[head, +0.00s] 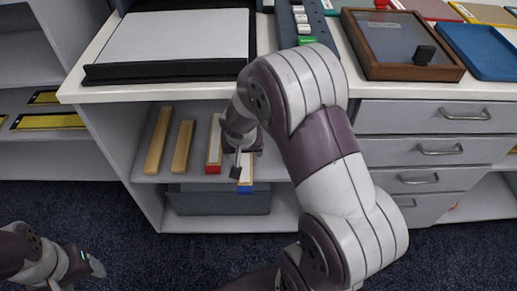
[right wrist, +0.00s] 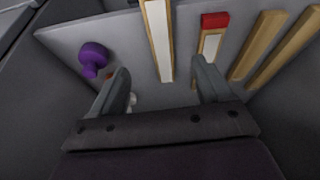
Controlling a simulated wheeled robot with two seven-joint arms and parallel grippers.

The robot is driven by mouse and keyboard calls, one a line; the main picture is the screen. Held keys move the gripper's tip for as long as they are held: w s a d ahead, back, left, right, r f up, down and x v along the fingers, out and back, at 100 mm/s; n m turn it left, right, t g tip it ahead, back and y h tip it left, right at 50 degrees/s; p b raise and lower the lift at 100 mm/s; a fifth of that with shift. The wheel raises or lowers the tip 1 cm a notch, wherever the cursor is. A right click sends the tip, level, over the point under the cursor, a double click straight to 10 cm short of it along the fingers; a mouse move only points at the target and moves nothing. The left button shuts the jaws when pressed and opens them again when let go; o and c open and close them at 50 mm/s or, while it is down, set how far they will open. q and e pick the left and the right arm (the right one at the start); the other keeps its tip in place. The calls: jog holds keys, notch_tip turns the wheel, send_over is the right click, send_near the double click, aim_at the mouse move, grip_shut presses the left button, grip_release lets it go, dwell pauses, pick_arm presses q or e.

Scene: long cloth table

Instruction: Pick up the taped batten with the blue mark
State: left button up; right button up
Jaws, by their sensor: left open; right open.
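The taped batten with the blue mark (head: 246,187) lies on the shelf under the counter, its blue end at the front edge. My right gripper (head: 246,163) is open over it and hides part of it. In the right wrist view, a batten with a white tape strip (right wrist: 158,38) lies between the open fingers and apart from them; its upper end is out of frame. A red-marked taped batten (head: 214,148) lies beside it, also in the right wrist view (right wrist: 214,22). My left gripper (head: 88,266) is open and empty at the lower left.
Two plain wooden battens (head: 158,140) (head: 182,147) lie further left on the shelf. A purple object (right wrist: 92,57) is near the fingers in the right wrist view. A dark box (head: 215,203) stands below. Drawers with handles (head: 437,150) close the right side.

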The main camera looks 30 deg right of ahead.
jog(key=b, duration=0.3)
send_over(245, 161)
jog(key=s+a, duration=0.1)
jog(key=s, duration=0.2)
jog(key=f, duration=0.6)
jog(key=shift+w+a+f, duration=0.2)
jog(key=shift+w+f, duration=0.05)
jog(key=shift+f, duration=0.1)
jog(key=b+x, duration=0.2)
jog(key=x, duration=0.3)
jog(key=shift+w+d+f, duration=0.1)
jog(key=shift+w+f, duration=0.15)
jog(key=shift+f, duration=0.05)
jog(key=c, duration=1.2)
